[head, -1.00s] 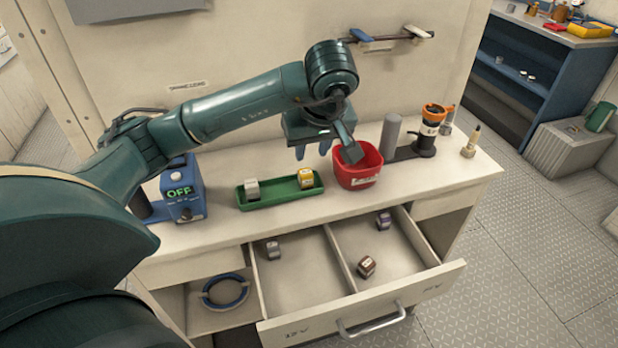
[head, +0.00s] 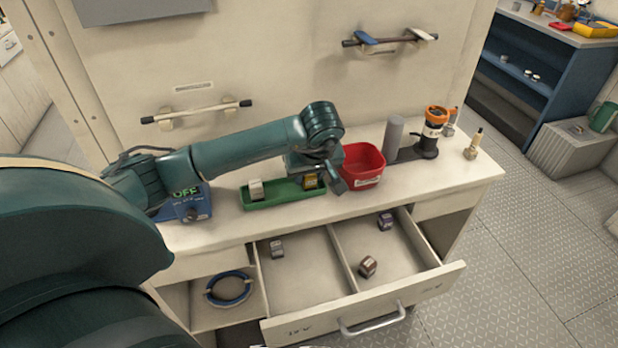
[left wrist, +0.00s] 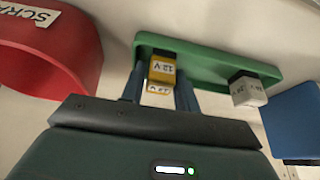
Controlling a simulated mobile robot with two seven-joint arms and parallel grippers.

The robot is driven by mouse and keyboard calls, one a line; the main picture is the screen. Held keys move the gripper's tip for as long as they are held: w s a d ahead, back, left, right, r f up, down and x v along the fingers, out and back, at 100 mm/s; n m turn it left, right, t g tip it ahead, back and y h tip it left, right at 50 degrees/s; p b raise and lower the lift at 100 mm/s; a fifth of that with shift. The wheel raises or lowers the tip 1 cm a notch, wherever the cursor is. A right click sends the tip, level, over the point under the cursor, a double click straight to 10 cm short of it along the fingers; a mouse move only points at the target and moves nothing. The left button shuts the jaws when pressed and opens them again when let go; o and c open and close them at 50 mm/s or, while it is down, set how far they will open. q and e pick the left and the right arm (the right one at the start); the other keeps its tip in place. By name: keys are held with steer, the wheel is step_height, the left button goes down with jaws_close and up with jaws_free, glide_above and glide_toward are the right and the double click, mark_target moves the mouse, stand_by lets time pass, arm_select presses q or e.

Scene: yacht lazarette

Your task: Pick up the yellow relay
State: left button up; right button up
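The yellow relay (head: 309,181) stands at the right end of the green tray (head: 262,202) on the bench and is partly hidden by my left gripper (head: 318,178). In the left wrist view the yellow relay (left wrist: 161,72) shows a "12 V" label and sits between the two blue-grey fingers of my left gripper (left wrist: 160,88). The fingers are open, one on each side of it, with a small gap visible on the left. Whether the other finger touches it I cannot tell. My right gripper is not in view.
A white relay (head: 256,189) stands at the tray's left end. A red bin (head: 362,166) is close on the right of my gripper. A blue device (head: 185,202) stands left. The open drawer (head: 300,275) below holds several small relays.

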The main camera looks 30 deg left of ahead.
arm_select(q)
steer(key=shift+c, duration=0.3)
steer(key=c, duration=0.4)
steer(key=shift+c, duration=0.8)
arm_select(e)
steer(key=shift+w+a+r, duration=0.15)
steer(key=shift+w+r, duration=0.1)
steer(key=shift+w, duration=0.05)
